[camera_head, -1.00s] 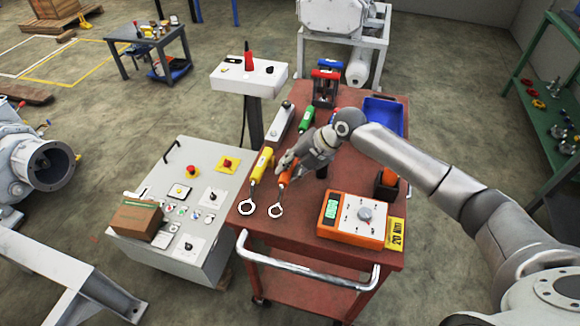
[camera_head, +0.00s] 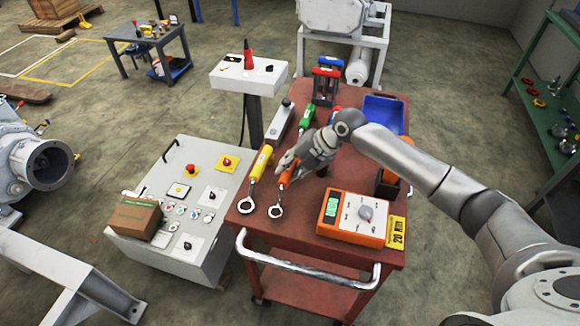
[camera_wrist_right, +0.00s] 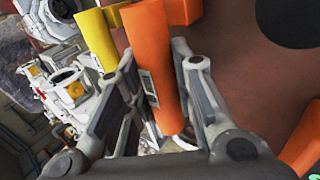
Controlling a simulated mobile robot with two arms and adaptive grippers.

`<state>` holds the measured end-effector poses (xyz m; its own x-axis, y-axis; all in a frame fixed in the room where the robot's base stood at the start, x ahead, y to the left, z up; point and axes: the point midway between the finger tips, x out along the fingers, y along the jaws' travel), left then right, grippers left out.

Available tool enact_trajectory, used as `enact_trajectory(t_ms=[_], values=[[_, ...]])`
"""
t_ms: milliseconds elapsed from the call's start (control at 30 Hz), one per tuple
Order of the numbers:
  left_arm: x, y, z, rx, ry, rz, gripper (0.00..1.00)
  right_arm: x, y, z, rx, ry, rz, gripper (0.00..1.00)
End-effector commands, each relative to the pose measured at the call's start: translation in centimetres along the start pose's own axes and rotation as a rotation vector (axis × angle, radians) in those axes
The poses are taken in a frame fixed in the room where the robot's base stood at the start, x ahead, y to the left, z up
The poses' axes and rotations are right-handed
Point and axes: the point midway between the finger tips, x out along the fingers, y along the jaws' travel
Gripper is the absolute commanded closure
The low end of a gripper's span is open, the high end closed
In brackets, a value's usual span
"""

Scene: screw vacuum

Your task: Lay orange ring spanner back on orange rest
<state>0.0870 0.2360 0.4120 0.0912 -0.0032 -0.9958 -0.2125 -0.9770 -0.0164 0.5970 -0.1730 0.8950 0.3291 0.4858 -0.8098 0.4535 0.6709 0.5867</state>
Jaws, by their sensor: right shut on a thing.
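The orange ring spanner (camera_head: 279,198) is on the left part of the red cart top, its ring end toward the front edge. My right gripper (camera_head: 287,170) is shut on its orange handle; the right wrist view shows the handle (camera_wrist_right: 150,70) between the two fingers (camera_wrist_right: 160,85). Whether the spanner touches the cart top or an orange rest beneath it is hidden by the gripper and handle. My left gripper is not in view.
A yellow ring spanner (camera_head: 257,175) lies close on the left. An orange meter box (camera_head: 353,218) stands to the right. A green-handled tool (camera_head: 306,118), a blue bin (camera_head: 384,112) and a rack (camera_head: 326,86) are farther back. Bare red cart top (camera_head: 310,207) lies between spanner and meter.

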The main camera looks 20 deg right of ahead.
Motion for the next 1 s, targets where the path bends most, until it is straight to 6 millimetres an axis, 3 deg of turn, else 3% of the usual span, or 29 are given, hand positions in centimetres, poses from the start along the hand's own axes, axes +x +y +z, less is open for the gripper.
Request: enact_trajectory(t_ms=[900, 933, 1000], values=[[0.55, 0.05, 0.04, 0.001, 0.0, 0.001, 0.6, 0.43, -0.25, 0.03, 0.0, -0.001, 0.002, 1.0], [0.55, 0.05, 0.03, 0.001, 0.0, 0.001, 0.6, 0.43, -0.25, 0.03, 0.0, -0.001, 0.002, 0.75], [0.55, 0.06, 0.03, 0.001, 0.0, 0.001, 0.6, 0.42, -0.24, 0.03, 0.0, -0.001, 0.002, 0.66]])
